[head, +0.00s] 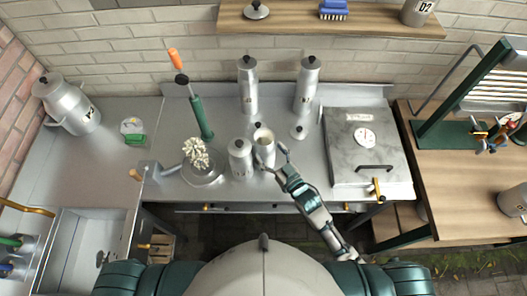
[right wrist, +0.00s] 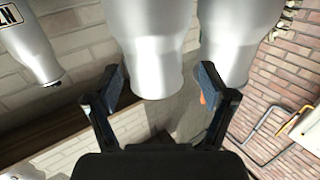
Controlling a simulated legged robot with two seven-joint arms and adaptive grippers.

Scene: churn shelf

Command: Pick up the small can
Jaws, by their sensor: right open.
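Two small silvery cans stand side by side on the metal counter, the left one (head: 240,160) with a lid and the right one (head: 264,148) with its top seemingly open. My right gripper (head: 274,158) is open at the front right of the right can. In the right wrist view, my right gripper (right wrist: 162,84) has its two fingers spread, with one can (right wrist: 152,45) between them and a second can (right wrist: 232,45) beyond the right finger. Contact with the can cannot be told. My left gripper is out of view.
Two tall cans (head: 247,88) (head: 306,85) stand behind, with a small lidded piece (head: 299,130) to the right. A dish with a white whisk-like head (head: 196,153) is at left. A grey box with a dial (head: 365,150) stands at right. A shelf (head: 330,20) hangs above.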

